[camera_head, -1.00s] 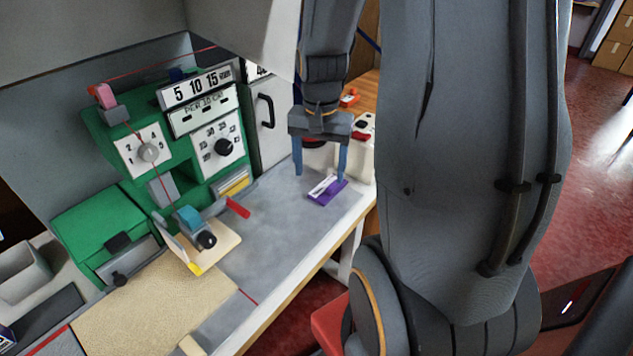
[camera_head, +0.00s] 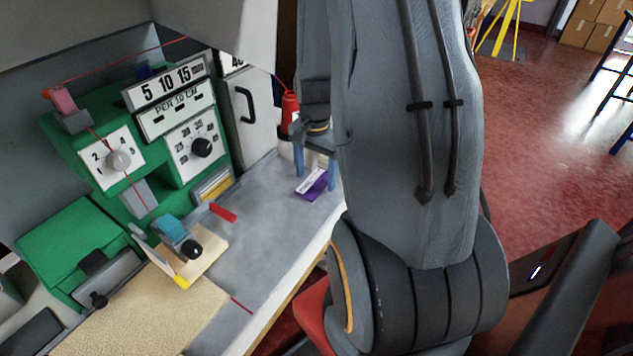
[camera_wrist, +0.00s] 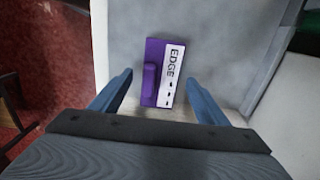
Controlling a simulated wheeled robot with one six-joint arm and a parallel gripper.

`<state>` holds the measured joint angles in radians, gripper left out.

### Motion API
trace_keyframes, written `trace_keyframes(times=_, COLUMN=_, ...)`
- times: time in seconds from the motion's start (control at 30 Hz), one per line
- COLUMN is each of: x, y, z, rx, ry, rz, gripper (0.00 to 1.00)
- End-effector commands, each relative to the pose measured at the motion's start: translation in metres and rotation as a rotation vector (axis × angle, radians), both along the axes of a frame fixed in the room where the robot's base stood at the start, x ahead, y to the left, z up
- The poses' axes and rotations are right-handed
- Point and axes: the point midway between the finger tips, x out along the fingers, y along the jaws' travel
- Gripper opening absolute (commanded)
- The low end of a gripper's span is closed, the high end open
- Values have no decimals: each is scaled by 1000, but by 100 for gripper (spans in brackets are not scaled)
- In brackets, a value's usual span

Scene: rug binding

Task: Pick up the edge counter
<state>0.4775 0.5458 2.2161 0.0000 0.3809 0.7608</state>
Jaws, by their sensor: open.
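The edge counter (camera_head: 312,184) is a small purple block with a white label, lying on the grey worktop. In the wrist view the edge counter (camera_wrist: 161,73) shows the word EDGE on its label and a raised purple bar beside it. My gripper (camera_head: 315,180) has blue fingers and is open. In the wrist view my gripper (camera_wrist: 160,98) has one finger on each side of the counter's near end, with gaps on both sides. It holds nothing. My arm hides part of the gripper in the head view.
A green machine (camera_head: 150,140) with dials stands at the left of the worktop (camera_head: 265,225). A red bar (camera_head: 222,212) and a wooden plate (camera_head: 205,258) with a teal part lie in front of it. A red cone-shaped spool (camera_head: 290,110) stands behind my gripper. The worktop around the counter is clear.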

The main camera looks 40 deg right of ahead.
Motion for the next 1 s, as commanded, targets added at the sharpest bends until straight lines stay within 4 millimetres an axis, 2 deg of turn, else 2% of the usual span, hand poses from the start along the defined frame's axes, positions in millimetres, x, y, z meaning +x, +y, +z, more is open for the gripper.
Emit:
trace_keyframes(times=0.33, x=1, y=1, z=-6, rx=-1, ry=-1, rz=3, gripper=69)
trace_keyframes(times=0.6, x=1, y=1, z=-6, rx=-1, ry=-1, rz=3, gripper=23)
trace_keyframes(times=1.0, x=1, y=0, z=1, rx=-2, ry=-4, rz=3, gripper=23)
